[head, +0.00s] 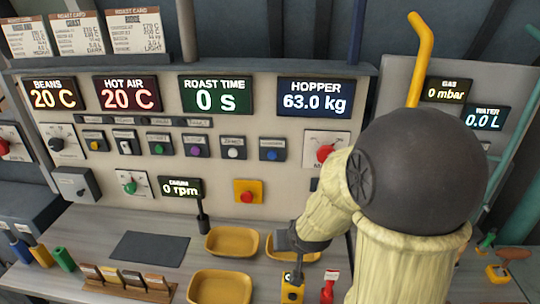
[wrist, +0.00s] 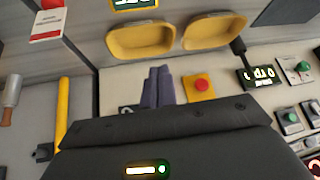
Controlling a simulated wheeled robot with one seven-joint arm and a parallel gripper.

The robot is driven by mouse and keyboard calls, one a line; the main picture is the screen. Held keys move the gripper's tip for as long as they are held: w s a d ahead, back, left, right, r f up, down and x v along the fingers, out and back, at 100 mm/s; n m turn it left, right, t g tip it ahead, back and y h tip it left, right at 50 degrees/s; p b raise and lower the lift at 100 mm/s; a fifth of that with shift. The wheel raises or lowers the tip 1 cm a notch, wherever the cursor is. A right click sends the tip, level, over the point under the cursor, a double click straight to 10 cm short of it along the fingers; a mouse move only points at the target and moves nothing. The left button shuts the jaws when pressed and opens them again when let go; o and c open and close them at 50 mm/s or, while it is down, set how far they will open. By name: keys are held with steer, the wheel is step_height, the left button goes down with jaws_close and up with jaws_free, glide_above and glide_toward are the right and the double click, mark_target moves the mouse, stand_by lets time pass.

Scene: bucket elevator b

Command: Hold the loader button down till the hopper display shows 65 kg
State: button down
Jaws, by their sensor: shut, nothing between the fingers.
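The hopper display (head: 315,98) reads 63.0 kg in the head view. My gripper (wrist: 159,72) shows in the wrist view as two grey fingers closed together, with nothing held. They are in front of the control panel, beside the red button (wrist: 202,85) on its yellow plate. That red button also shows in the head view (head: 247,196). My arm covers the panel part under the hopper display in the head view, so the loader button cannot be made out. Whether the fingertips touch a button cannot be told.
Yellow trays (head: 232,242) lie on the bench below the panel. A red knob (head: 325,153) sits under the hopper display, close to my arm. The roast time display (head: 215,96) reads 0 s, and the drum display (head: 180,188) 0 rpm. A dark mat (head: 150,248) lies at left.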

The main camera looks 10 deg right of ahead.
steer(key=w+a+r+m+t+y+p, duration=0.2)
steer(key=w+r+m+t+y, duration=0.3)
steer(key=w+r+t+y, duration=0.4)
steer(key=shift+w+r+t, duration=0.35)
steer(key=shift+w+t, duration=1.05)
steer(key=shift+w, duration=0.85)
steer(key=p, duration=0.2)
glide_toward(272, 155)
steer(key=w+a+r, duration=0.1)
steer(key=w+a, duration=0.3)
steer(key=shift+w+a+r, duration=0.25)
steer(key=shift+r, duration=0.05)
steer(key=shift+w+d, duration=0.1)
steer(key=shift+w+b, duration=0.25)
steer(key=shift+b, duration=0.05)
steer(key=shift+w+d, duration=0.2)
steer(key=shift+w, duration=0.2)
stand_by(2.8)
